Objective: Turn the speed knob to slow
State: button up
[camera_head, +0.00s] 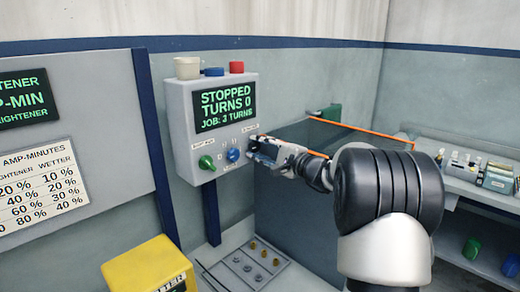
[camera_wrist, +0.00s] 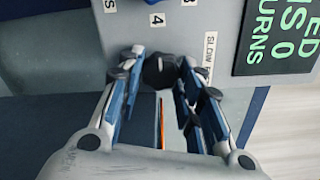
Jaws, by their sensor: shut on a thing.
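The control box (camera_head: 181,115) hangs on the wall. Its screen (camera_head: 224,106) reads "STOPPED, TURNS 0, JOB: 3 TURNS". My gripper (camera_head: 256,146) is at the right end of its lower row of knobs. In the wrist view, a dark round knob (camera_wrist: 160,70) sits between the fingertips of my gripper (camera_wrist: 160,76), which are shut on it. A "SLOW" label (camera_wrist: 209,48) is beside this knob. The gripper hides the knob in the head view, and its pointer setting cannot be made out.
A green knob (camera_head: 207,162) and a blue knob (camera_head: 233,155) are left of my gripper. Red (camera_head: 236,66), blue (camera_head: 213,71) and cream (camera_head: 187,68) pieces stand on top of the box. A dark tank (camera_head: 296,200) is below right, and a yellow box (camera_head: 146,268) is below left.

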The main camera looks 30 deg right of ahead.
jog(key=shift+n, duration=0.3)
jog(key=o, duration=1.1)
jog(key=v, duration=1.2)
